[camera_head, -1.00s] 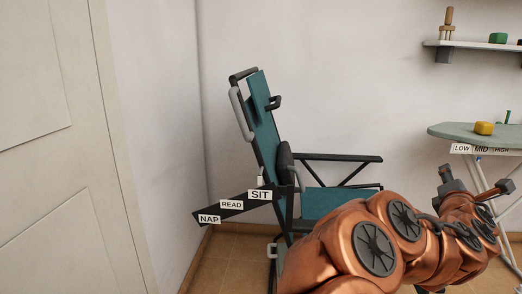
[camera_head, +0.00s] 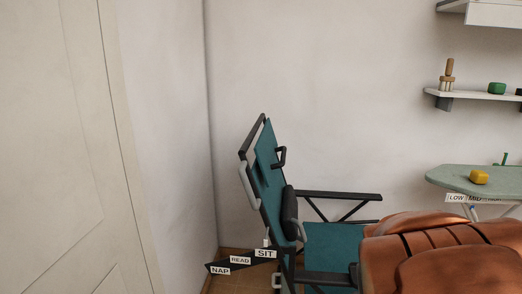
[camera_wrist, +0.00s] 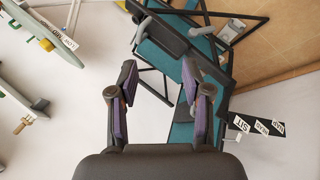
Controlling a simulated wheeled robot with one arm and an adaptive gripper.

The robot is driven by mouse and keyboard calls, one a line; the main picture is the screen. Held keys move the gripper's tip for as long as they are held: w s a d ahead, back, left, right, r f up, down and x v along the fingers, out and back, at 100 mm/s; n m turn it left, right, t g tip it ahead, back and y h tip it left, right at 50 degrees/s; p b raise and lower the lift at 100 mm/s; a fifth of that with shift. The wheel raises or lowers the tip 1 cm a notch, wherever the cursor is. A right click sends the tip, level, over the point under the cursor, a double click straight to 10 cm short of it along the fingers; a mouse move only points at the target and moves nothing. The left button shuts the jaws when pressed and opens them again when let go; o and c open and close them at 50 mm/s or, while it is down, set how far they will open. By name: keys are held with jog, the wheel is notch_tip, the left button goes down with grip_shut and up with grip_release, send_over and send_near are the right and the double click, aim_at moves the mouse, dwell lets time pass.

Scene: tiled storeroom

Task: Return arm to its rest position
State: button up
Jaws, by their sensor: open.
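My gripper (camera_wrist: 158,66) shows in the wrist view with its two dark, purple-padded fingers spread apart. It is open, with nothing held between the fingers. In the head view the gripper is out of sight; only my copper-coloured arm (camera_head: 440,255) shows at the lower right, covering part of the chair's seat side. Behind the fingers in the wrist view lie the teal chair (camera_wrist: 208,46) and its black frame. I cannot tell how far the chair is from the fingers.
The teal reclining chair (camera_head: 268,178) stands by the wall corner, with a NAP, READ, SIT label strip (camera_head: 240,260) low at its left. An ironing board (camera_head: 445,177) bears a yellow block (camera_head: 479,177). A wall shelf (camera_head: 470,94) is above. A pale door (camera_head: 60,150) is left.

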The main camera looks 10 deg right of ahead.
jog(key=s+a+r+m+g+y+p, duration=0.1)
jog(key=s+a+r+g+y+p, duration=0.2)
jog(key=s+a+p, duration=0.3)
jog(key=s+a+r+g+y+p, duration=0.3)
jog(key=s+a+r+p, duration=0.2)
jog(key=s+a, duration=0.5)
jog(key=a+p, duration=0.1)
jog(key=a, duration=0.4)
jog(key=shift+s+r+m, duration=0.3)
jog(key=shift+r+m, duration=0.05)
jog(key=shift+m, duration=0.05)
